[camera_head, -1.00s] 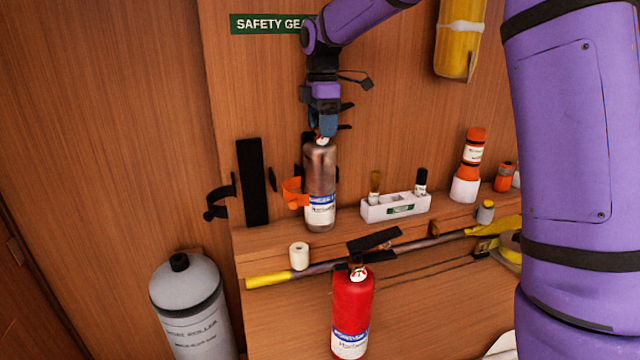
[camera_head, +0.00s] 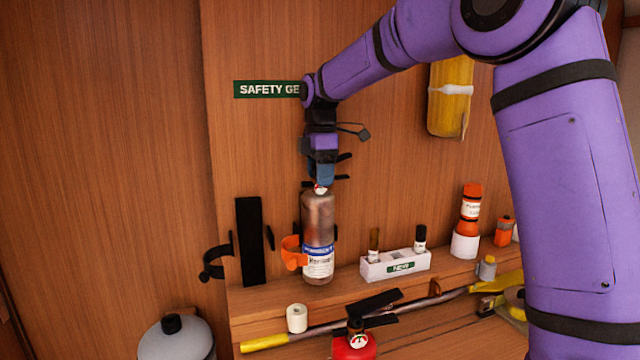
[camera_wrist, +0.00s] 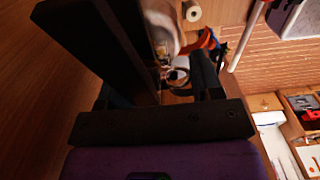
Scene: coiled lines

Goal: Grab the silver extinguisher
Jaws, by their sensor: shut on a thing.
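The silver extinguisher (camera_head: 318,222) stands upright at the back wall above the shelf, with a blue and white label low on its body. An orange clip (camera_head: 293,252) is at its left side, and its right part is hidden behind the cylinder. My gripper (camera_head: 320,186) comes from above and is shut on the extinguisher's top, where a small red and white part shows. I cannot tell whether the base touches the shelf. In the wrist view my dark gripper parts cover much of the picture and the hold is hard to make out.
A black bracket (camera_head: 250,242) is to the left, a white tray (camera_head: 396,266) with two small bottles to the right. A red extinguisher (camera_head: 354,346), a white roll (camera_head: 297,318) and a yellow-ended pole (camera_head: 264,343) are in front. A grey cylinder (camera_head: 176,340) stands lower left.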

